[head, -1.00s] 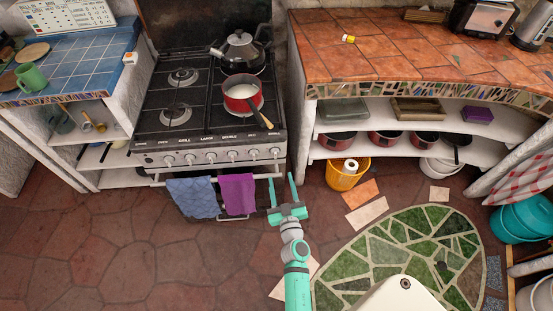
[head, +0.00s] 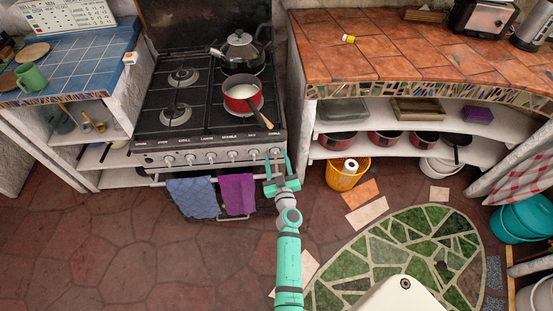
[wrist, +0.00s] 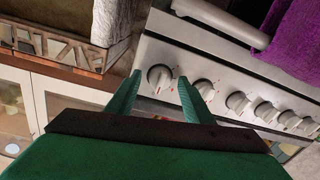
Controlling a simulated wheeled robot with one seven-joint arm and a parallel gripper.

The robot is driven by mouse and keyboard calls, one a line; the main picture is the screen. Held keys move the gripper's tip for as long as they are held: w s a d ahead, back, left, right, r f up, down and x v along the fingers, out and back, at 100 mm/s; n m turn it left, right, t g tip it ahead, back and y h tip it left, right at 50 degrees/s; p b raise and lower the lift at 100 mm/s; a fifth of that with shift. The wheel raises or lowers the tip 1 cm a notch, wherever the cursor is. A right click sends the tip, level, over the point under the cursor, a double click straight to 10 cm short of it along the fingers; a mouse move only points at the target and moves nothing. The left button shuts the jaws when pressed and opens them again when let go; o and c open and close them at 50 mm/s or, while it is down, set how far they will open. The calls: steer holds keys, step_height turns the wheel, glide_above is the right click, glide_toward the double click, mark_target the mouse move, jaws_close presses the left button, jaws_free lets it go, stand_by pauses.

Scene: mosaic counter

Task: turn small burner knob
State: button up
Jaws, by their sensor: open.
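The stove's front panel (head: 200,157) carries a row of knobs with labels too small to read surely. The rightmost knob (head: 276,151) is round and pale. In the wrist view this knob (wrist: 160,77) shows between my fingertips, with its grip ridge tilted. My gripper (head: 276,158) is open, green, and pointed at the panel. It also shows in the wrist view (wrist: 160,80), one finger on either side of the knob. I cannot tell whether the fingers touch it.
A red pot of white liquid (head: 241,97) and a kettle (head: 241,52) stand on the stove. A purple towel (head: 237,194) and a blue towel (head: 193,198) hang on the oven rail below.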

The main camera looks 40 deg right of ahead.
steer(key=c, duration=1)
steer(key=shift+c, duration=0.2)
steer(key=shift+n, duration=0.3)
steer(key=n, duration=1)
steer(key=shift+n+g, duration=0.3)
steer(key=shift+g, duration=0.1)
steer(key=shift+a, duration=0.1)
steer(key=o, duration=1)
steer(key=shift+r, duration=0.1)
